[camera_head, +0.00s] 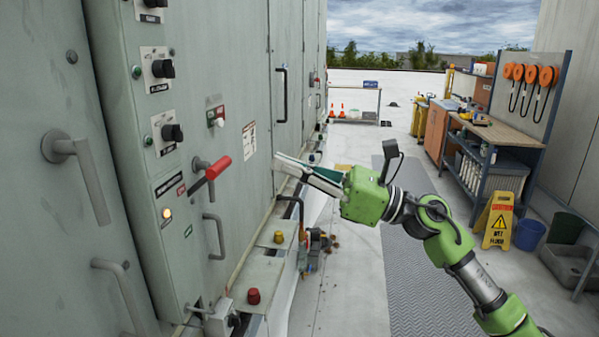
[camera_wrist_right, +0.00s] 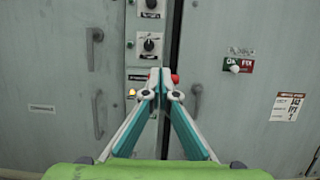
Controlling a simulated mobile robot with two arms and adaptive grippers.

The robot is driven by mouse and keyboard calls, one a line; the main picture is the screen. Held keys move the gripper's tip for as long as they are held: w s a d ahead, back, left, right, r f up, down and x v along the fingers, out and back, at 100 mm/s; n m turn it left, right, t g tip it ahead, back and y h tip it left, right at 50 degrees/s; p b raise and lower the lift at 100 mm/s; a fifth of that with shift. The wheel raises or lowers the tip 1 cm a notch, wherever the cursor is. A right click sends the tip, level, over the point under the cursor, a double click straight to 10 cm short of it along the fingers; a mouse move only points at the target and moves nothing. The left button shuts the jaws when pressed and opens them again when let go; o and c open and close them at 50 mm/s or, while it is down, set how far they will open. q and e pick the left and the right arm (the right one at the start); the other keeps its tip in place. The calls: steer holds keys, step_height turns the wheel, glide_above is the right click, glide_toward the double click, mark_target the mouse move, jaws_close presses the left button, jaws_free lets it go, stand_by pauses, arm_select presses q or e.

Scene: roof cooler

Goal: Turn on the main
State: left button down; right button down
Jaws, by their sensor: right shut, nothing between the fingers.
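A switch lever with a red grip (camera_head: 218,168) sticks out from the narrow control panel (camera_head: 172,240) of the grey cabinet, slanting up to the right in the head view. In the right wrist view a bit of red (camera_wrist_right: 175,78) shows just right of my fingertips; the fingers hide the rest. My right gripper (camera_head: 277,160) is shut and empty, pointing at the cabinet. In the head view it is right of the lever and apart from it. An amber lamp (camera_head: 166,213) on the panel is lit, also seen in the right wrist view (camera_wrist_right: 131,93). My left gripper is not in view.
Black rotary knobs (camera_head: 163,69) line the panel above the lever. Door handles (camera_head: 80,165) stick out on the cabinet. A ledge with a red button (camera_head: 253,296) and a yellow button (camera_head: 278,237) runs below.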

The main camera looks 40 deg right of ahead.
steer(key=shift+s+d+r, duration=0.65)
steer(key=shift+s+d, duration=0.05)
steer(key=shift+s, duration=0.15)
steer(key=shift+w, duration=0.1)
